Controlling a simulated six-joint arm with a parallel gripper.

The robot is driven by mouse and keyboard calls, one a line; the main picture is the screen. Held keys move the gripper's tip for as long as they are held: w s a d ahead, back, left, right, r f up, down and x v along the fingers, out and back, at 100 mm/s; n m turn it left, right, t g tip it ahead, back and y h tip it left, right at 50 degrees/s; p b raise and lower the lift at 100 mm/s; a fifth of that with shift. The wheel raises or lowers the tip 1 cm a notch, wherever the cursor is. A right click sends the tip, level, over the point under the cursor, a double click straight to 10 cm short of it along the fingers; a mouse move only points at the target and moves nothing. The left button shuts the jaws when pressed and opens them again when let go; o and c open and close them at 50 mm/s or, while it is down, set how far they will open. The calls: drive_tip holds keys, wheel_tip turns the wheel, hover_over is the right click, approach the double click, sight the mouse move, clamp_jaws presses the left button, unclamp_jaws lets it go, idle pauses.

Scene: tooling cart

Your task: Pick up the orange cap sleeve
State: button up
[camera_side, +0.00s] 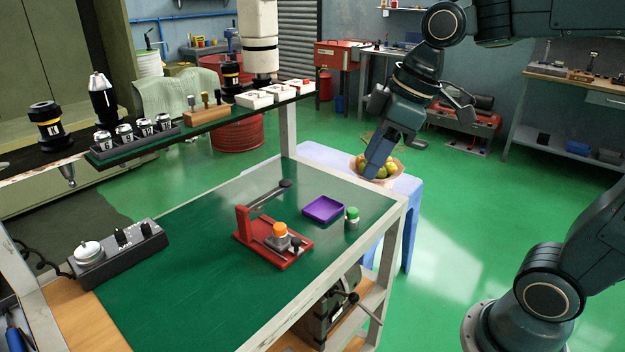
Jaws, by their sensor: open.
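The orange cap sleeve (280,230) sits upright on a small grey block on the red lever fixture (244,222), in the middle of the green cart top. The fixture's long lever arm is raised and slopes up to the right behind the cap. My gripper (398,157) is up and to the right of the cap, past the cart's right edge, in front of the fruit bowl in this view. It is open and empty, well apart from the cap.
A purple tray (323,210) and a green-capped bottle (352,217) stand right of the fixture. A grey control box (118,252) is at the left. An upper shelf (205,122) with tools overhangs the back. The front of the green top is clear.

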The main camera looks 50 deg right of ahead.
drive_tip(key=w+f+n+g+y, duration=0.1)
drive_tip(key=w+f+n+g, duration=0.15)
drive_tip(key=w+n, duration=0.65)
drive_tip(key=n+g+y, duration=0.1)
drive_tip(key=n+y, duration=0.1)
drive_tip(key=n, duration=0.1)
approach(279, 226)
drive_tip(key=v, duration=0.4)
drive_tip(key=shift+w+d+f, duration=0.1)
drive_tip(key=shift+w+d, duration=0.1)
drive_tip(key=shift+w, duration=0.1)
drive_tip(key=shift+x, duration=4.3)
drive_tip(key=shift+s+f, duration=0.1)
drive_tip(key=shift+s, duration=0.1)
drive_tip(key=shift+x, duration=2.5)
drive_tip(key=shift+s+a, duration=0.1)
drive_tip(key=shift+a, duration=0.1)
drive_tip(key=shift+c, duration=0.4)
